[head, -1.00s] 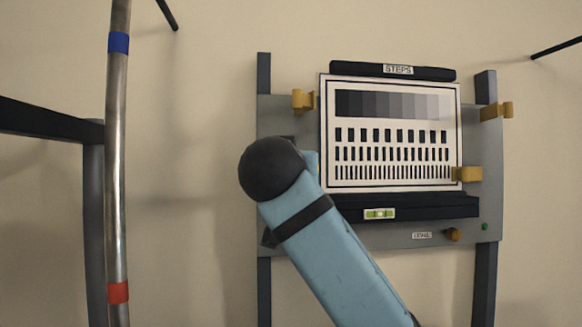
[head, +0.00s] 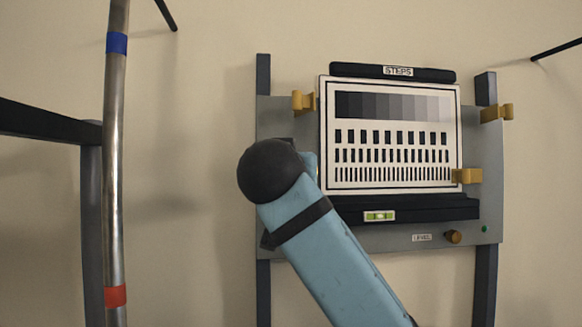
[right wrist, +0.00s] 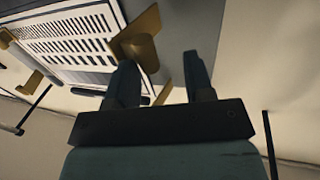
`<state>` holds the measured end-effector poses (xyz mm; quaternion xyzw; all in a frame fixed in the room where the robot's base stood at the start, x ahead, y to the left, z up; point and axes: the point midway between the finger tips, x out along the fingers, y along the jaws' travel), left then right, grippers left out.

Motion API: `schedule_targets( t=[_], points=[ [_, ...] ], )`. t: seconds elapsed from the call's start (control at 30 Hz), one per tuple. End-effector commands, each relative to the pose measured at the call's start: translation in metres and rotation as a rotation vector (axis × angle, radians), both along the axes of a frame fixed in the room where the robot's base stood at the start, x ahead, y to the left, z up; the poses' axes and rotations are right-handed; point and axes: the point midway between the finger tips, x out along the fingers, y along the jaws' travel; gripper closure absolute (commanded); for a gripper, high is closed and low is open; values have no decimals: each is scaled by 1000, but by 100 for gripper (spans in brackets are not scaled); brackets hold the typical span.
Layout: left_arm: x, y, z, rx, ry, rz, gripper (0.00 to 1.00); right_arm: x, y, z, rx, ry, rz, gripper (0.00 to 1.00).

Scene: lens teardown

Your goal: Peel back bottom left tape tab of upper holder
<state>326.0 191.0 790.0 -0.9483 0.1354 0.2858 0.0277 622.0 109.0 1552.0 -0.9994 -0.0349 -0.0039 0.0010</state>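The upper holder is a grey board (head: 272,215) bearing a white test chart (head: 392,113) in the head view. Yellow tape tabs show at the chart's upper left (head: 303,102) and lower right (head: 467,176). The chart's lower left corner is hidden behind my right arm, as is my right gripper in that view. In the right wrist view my right gripper (right wrist: 162,68) is open, its fingers apart. A yellow tab (right wrist: 138,45) at a chart corner lies just beyond the left-hand fingertip; I cannot tell whether they touch. My left gripper is out of view.
A dark ledge (head: 430,209) with a small green level (head: 380,216) runs below the chart. A brown knob (head: 453,237) sits under it. A metal pole (head: 113,190) with blue and red bands stands at the left. The wall between pole and board is bare.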

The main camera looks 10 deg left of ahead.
Motion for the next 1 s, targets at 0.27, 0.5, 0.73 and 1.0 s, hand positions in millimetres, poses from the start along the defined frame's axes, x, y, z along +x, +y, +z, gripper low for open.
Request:
schedule_targets(
  t=[0.27,0.5,0.73,1.0],
  points=[
    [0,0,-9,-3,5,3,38,-39,-2,-4,2,0,4,55],
    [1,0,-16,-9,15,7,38,-97,-7,0,2,-7,4,55],
    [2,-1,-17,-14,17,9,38,-134,-11,3,3,-9,1,55],
    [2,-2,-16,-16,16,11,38,-145,-12,3,2,-8,0,55]
  ],
)
